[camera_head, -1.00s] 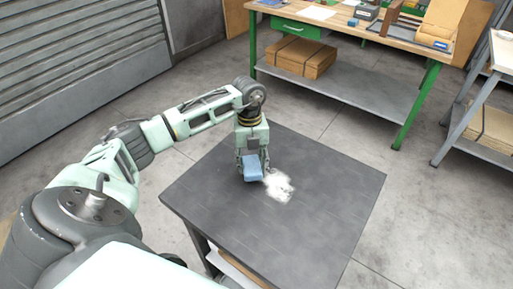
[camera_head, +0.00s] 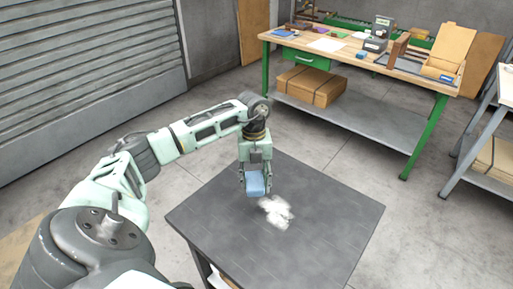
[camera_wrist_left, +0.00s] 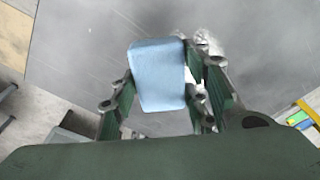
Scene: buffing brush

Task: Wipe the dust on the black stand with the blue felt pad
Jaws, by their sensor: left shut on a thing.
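The black stand (camera_head: 325,205) is a dark square-topped table in front of me. A white patch of dust (camera_head: 276,211) lies near the middle of its top; part of it also shows in the left wrist view (camera_wrist_left: 208,42), behind the gripper's finger. My left gripper (camera_head: 256,183) points down over the stand, shut on the blue felt pad (camera_head: 256,187). The pad, seen between the fingers in the left wrist view (camera_wrist_left: 158,76), is just left of the dust. I cannot tell whether it touches the stand's top. My right gripper is not in view.
A workbench (camera_head: 345,62) with green legs stands at the back, with boxes and papers on it and a cardboard box (camera_head: 311,86) on its shelf. Another bench (camera_head: 500,115) is at the right edge. A grey shutter (camera_head: 85,75) is at the left. The stand's right part is bare.

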